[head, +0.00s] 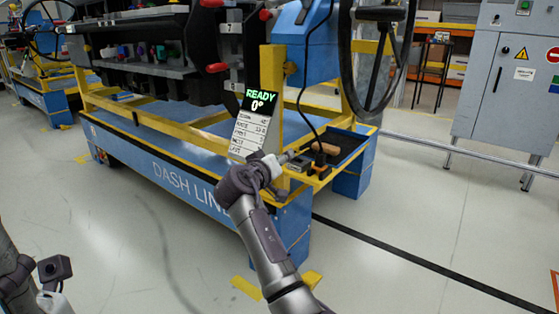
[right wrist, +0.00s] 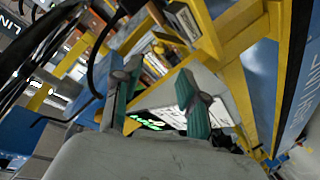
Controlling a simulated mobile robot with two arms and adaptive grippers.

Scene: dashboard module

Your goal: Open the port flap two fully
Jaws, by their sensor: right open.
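The black dashboard module (head: 160,55) hangs in its yellow frame at the top of the head view, cut off by the upper edge. I cannot make out port flap two on it. My right gripper (head: 287,158) is open and empty, below and right of the module, just below the display panel and beside the tool tray. In the right wrist view its two green-padded fingers (right wrist: 158,92) stand apart, with the panel behind them. Part of my left arm shows at the lower left of the head view, but its fingers do not show.
The display panel (head: 257,125) reads READY 0°. A blue and yellow cart (head: 200,182) carries the frame. A black tray (head: 345,150) holds a wooden-handled tool. A steering wheel (head: 374,50) stands above it. Grey cabinets (head: 510,80) are right; the floor in front is clear.

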